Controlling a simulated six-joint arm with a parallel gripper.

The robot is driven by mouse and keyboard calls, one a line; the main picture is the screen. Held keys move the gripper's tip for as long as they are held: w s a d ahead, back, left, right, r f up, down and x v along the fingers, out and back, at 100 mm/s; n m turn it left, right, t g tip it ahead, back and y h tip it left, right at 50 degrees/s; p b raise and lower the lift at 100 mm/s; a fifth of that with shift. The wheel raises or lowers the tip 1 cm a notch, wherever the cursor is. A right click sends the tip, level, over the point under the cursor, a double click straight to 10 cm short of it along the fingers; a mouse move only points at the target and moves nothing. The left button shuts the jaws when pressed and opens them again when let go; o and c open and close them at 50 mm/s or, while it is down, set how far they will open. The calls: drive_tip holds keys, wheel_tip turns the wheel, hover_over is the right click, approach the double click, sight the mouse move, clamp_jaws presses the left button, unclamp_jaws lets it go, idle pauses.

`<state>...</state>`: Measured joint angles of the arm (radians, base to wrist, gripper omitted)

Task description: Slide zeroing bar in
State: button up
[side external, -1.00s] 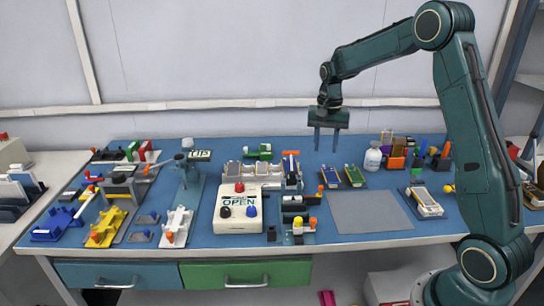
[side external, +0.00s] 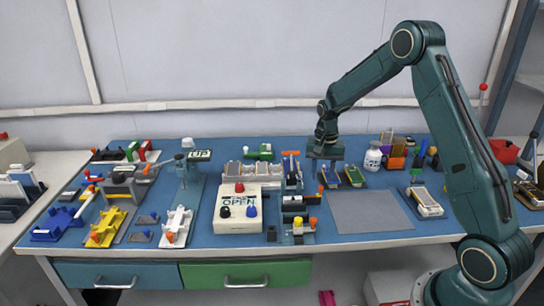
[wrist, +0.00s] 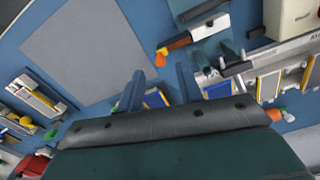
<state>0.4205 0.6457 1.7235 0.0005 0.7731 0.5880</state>
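My gripper (side external: 325,165) points down over the middle right of the bench, close above two small trays with blue and green-yellow cells (side external: 342,176). A blue and yellow cell (wrist: 155,99) shows beyond the fingers. I cannot tell for certain which part is the zeroing bar. A grey fixture with an orange-topped part (side external: 291,170) stands left of my gripper. A dark fixture with an orange knob (side external: 298,228) stands nearer the front edge; its orange part also shows in the wrist view (wrist: 176,43).
A white bottle (side external: 373,158) and small bins (side external: 398,155) stand behind. Coloured jigs (side external: 105,225) crowd the left.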

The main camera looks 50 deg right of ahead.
sight(321, 186)
drive_tip(key=shift+f, duration=1.9)
clamp_jaws()
